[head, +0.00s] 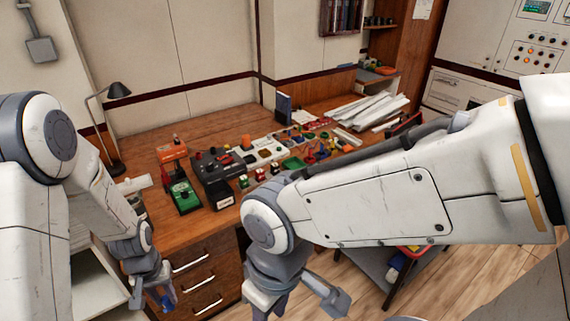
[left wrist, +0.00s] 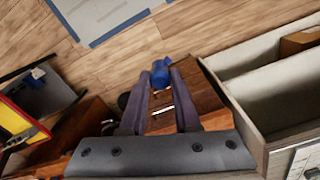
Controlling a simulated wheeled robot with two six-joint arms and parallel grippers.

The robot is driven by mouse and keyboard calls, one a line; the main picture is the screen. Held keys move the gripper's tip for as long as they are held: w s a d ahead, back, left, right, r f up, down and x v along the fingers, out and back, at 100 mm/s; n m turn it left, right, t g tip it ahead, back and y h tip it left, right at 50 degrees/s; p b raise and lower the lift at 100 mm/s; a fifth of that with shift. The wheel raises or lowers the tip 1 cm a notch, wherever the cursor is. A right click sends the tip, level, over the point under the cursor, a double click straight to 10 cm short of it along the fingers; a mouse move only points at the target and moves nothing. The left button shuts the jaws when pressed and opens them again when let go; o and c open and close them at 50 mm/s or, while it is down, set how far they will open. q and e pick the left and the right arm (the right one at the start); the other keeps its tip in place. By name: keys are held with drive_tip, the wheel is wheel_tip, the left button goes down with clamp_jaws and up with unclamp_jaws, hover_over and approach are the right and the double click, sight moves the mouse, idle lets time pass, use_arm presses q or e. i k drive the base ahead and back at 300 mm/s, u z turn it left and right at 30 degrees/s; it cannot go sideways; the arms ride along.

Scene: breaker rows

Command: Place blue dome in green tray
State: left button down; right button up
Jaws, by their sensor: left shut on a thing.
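My left gripper (head: 160,300) hangs low in front of the desk drawers, at the lower left of the head view. It is shut on the blue dome (left wrist: 160,73), which shows between the fingertips in the left wrist view; its exact shape is hard to make out. The green tray (head: 293,163) lies on the desk among small coloured parts, well above and right of the left gripper in the head view. My right gripper (head: 332,298) is at the lower middle, apart from the desk things; its finger opening is unclear.
My right arm hides part of the desk. Drawers (head: 190,262) are beside the left gripper.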

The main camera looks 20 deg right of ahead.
sight(294, 167)
drive_tip(key=z, duration=0.75)
drive_tip(key=i, duration=0.7)
drive_tip(key=z, duration=0.7)
drive_tip(key=i, duration=0.85)
drive_tip(key=u, duration=0.65)
drive_tip(key=i, duration=0.95)
drive_tip(key=u, duration=0.85)
